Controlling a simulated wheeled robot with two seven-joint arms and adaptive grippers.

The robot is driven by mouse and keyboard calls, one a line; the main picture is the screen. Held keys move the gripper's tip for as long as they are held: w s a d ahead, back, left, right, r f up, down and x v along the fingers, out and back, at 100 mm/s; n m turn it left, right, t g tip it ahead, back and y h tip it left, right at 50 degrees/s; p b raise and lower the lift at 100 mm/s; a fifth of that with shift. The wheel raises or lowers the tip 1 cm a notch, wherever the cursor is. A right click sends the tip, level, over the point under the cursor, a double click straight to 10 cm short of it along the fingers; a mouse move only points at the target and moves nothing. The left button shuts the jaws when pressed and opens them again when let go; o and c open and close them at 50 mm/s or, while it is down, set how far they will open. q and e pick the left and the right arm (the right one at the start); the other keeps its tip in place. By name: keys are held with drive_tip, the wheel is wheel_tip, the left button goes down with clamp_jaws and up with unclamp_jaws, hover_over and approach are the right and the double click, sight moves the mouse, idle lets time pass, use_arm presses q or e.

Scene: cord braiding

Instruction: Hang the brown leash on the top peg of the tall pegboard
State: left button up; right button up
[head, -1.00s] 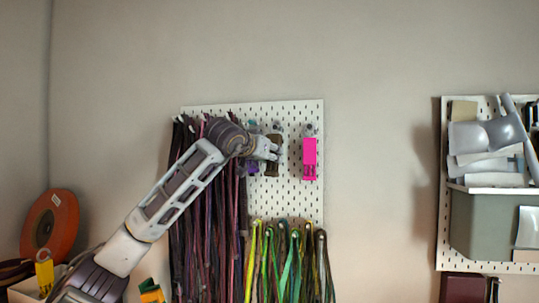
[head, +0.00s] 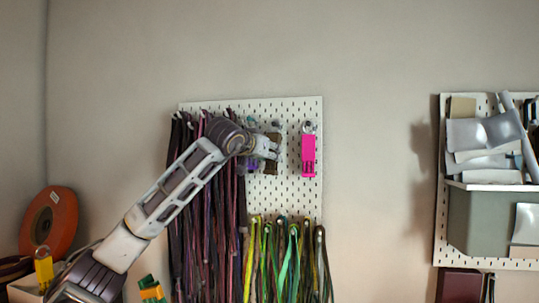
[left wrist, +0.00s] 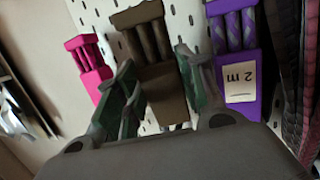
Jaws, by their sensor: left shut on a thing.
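The brown leash (head: 272,167) is a flat bundle in front of the tall white pegboard (head: 282,194), between a purple bundle (head: 251,165) and a pink one (head: 308,155). A peg (head: 276,124) shows just above it; whether the leash hangs on it I cannot tell. My left gripper (head: 270,149) is at the leash, partly covering it. In the left wrist view the gripper's two green-grey fingers (left wrist: 158,95) are on either side of the brown bundle (left wrist: 152,80), shut on it. My right gripper is not in view.
Dark purple cords (head: 205,215) hang close on the left, behind my arm. Green and yellow cords (head: 285,262) hang below. A second pegboard (head: 441,240) with a grey bin (head: 475,220) stands at the right. Bare wall lies between the boards.

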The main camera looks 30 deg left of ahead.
use_arm(q)
drive_tip(key=o, duration=1.2)
drive_tip(key=shift+s, duration=0.1)
drive_tip(key=v, duration=1.2)
